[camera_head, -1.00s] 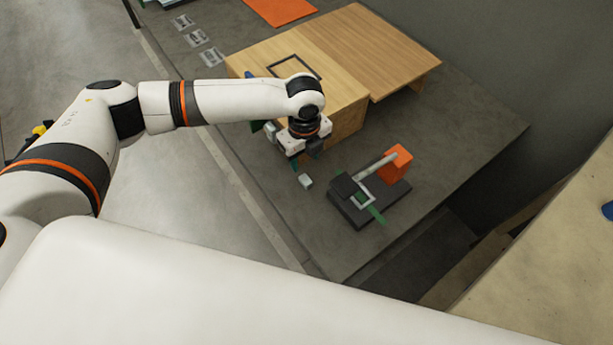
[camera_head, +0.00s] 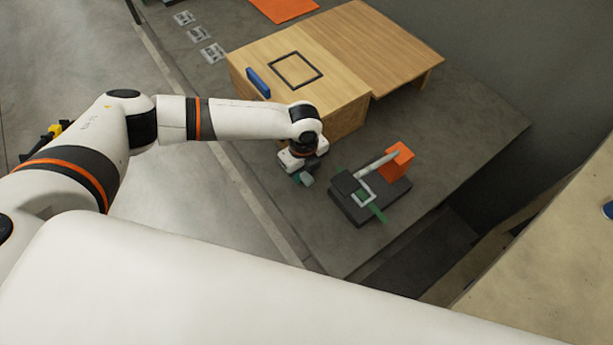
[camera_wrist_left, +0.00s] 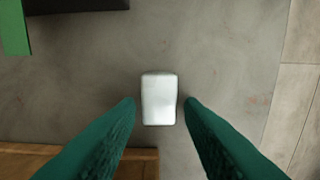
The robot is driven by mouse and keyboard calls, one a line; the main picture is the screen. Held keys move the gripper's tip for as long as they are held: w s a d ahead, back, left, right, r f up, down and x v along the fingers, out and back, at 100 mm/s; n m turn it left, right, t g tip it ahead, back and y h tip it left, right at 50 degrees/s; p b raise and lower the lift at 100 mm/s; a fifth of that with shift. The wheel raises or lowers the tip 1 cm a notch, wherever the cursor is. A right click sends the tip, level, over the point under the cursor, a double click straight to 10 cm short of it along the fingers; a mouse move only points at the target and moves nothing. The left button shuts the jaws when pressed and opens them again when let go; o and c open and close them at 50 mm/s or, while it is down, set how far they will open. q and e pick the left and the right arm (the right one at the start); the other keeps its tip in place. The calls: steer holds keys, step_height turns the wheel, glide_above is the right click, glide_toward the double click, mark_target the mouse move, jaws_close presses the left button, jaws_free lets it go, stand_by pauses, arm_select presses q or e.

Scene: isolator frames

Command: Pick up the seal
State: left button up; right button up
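The seal appears to be a small white block (camera_head: 307,181) on the grey table, partly hidden by my left gripper in the head view. In the left wrist view the white block (camera_wrist_left: 158,99) lies between the two green fingertips, with small gaps on both sides. My left gripper (camera_head: 302,175) points down at the block and sits low over the table. It also shows in the left wrist view (camera_wrist_left: 160,104), open and empty. My right gripper is in neither view.
A dark base (camera_head: 347,208) with a green strip, a pale rod and an orange block (camera_head: 397,161) stands right of the gripper. A wooden box (camera_head: 259,86) with a blue piece (camera_head: 258,82) stands behind. The table's front edge is near.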

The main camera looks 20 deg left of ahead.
arm_select(q)
jaws_close()
